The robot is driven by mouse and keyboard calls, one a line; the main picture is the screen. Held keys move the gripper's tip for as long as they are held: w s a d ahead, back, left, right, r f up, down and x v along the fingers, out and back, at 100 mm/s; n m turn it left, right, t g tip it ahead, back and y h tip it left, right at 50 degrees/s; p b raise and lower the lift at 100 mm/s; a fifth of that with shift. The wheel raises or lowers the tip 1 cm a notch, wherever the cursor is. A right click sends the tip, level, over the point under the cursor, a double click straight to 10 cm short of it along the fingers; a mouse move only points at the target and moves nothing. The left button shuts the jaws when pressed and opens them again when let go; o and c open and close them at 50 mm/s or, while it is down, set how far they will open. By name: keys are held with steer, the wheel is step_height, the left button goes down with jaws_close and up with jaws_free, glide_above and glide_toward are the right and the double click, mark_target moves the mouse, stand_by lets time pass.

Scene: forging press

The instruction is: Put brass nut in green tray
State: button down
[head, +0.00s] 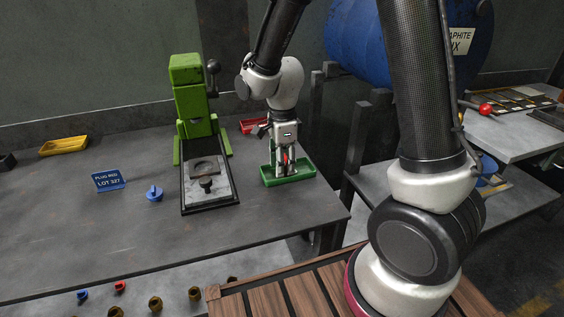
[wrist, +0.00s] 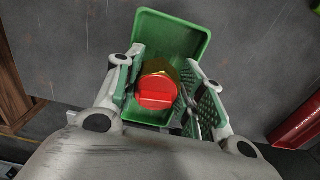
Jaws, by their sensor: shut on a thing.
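The green tray (head: 300,179) sits on the bench right of the green press. It also shows in the wrist view (wrist: 172,35), where its far part is empty. My gripper (head: 286,168) points down over the tray. In the wrist view, my gripper (wrist: 160,90) is shut with its fingers on both sides of a brass nut (wrist: 162,68) with a red, plug-like top (wrist: 157,93). In the head view the fingers hide most of the nut, and a little red shows between them. I cannot tell whether the nut touches the tray floor.
The green press (head: 192,100) stands left of my gripper. A red tray (head: 250,125) is behind, a yellow tray (head: 64,146) far left. Several brass nuts (head: 155,303) lie lower down in front.

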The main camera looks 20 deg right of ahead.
steer(key=c, duration=0.9)
jaws_free()
steer(key=shift+f, duration=0.15)
step_height(320, 180, up, 12)
steer(key=s+d+r+n+t, duration=0.2)
steer(key=s+d+r+n, duration=0.2)
steer(key=s+d+n, duration=0.3)
steer(key=s+d+r+n+t, duration=0.2)
steer(key=s+d+r+n, duration=0.3)
steer(key=s+d+n, duration=0.3)
steer(key=s+n, duration=0.3)
steer(key=s, duration=0.1)
steer(key=shift+d+r, duration=0.15)
steer(key=shift+r, duration=0.1)
